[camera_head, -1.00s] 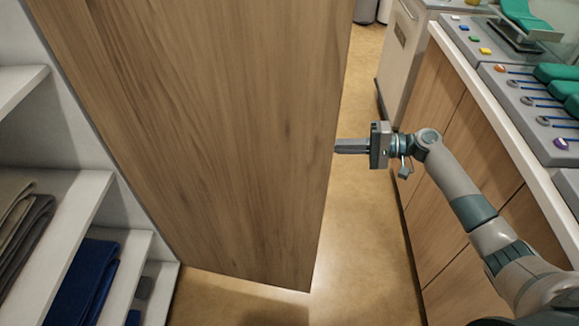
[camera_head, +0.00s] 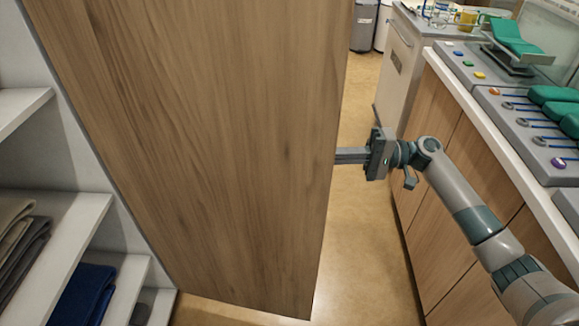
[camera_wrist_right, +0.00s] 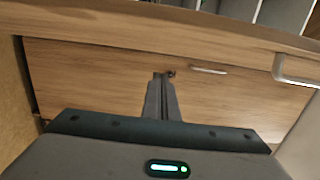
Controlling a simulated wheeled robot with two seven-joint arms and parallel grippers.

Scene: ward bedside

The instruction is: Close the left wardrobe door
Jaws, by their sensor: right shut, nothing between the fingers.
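The left wardrobe door (camera_head: 215,140) is a tall wood-grain panel standing open in the middle of the head view, with shelves to its left. My right gripper (camera_head: 338,156) comes in from the right, its shut fingers level and pointing at the door's free edge. The tips meet that edge in the picture; whether they touch it or reach behind it I cannot tell. In the right wrist view the closed, empty fingers (camera_wrist_right: 163,80) point at a wooden surface (camera_wrist_right: 100,75) with a bar handle (camera_wrist_right: 295,70) at the right. My left gripper is not in view.
Wardrobe shelves (camera_head: 60,215) with folded dark clothes (camera_head: 82,292) are at the left. A counter (camera_head: 480,115) with wooden fronts and trays of instruments runs along the right. Bare floor (camera_head: 365,250) lies between door and counter. A grey bin (camera_head: 364,25) stands at the back.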

